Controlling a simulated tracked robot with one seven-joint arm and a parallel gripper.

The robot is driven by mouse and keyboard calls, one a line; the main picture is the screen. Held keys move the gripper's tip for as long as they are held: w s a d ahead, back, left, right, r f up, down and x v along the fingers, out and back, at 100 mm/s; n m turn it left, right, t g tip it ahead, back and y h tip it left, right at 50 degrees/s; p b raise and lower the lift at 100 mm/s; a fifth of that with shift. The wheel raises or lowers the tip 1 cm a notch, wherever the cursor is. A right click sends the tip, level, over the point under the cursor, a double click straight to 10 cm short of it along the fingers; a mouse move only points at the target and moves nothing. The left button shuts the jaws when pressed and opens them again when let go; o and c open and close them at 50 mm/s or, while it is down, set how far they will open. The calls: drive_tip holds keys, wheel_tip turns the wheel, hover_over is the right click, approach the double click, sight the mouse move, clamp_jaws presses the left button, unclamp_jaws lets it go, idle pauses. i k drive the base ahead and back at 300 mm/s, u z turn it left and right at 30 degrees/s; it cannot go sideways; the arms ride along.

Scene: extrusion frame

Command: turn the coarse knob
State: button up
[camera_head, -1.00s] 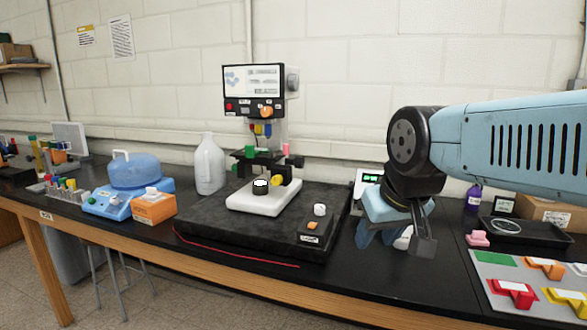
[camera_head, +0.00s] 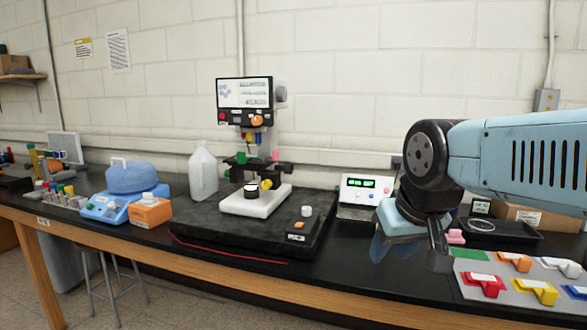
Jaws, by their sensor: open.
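The microscope (camera_head: 240,150) stands on a dark slab left of centre, with a screen (camera_head: 244,93) on top and a white base (camera_head: 255,203). Several knob-like parts show on it: a yellow one (camera_head: 266,184) by the stage, a dark one with a white top (camera_head: 251,190) on the base, an orange one (camera_head: 257,120) under the screen and a grey one (camera_head: 281,94) at the screen's right side. I cannot tell which is the coarse knob. My gripper (camera_head: 412,240) is open and empty, pointing down over the bench, well to the right of the microscope.
A box with a green display (camera_head: 362,188) stands between the microscope and my gripper. Coloured trays (camera_head: 515,278) lie at the right. A white jug (camera_head: 203,172) stands left of the microscope.

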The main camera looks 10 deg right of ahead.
sight(288, 169)
drive_tip(key=z, duration=0.2)
drive_tip(key=i, duration=1.2)
drive_tip(key=u, duration=0.45)
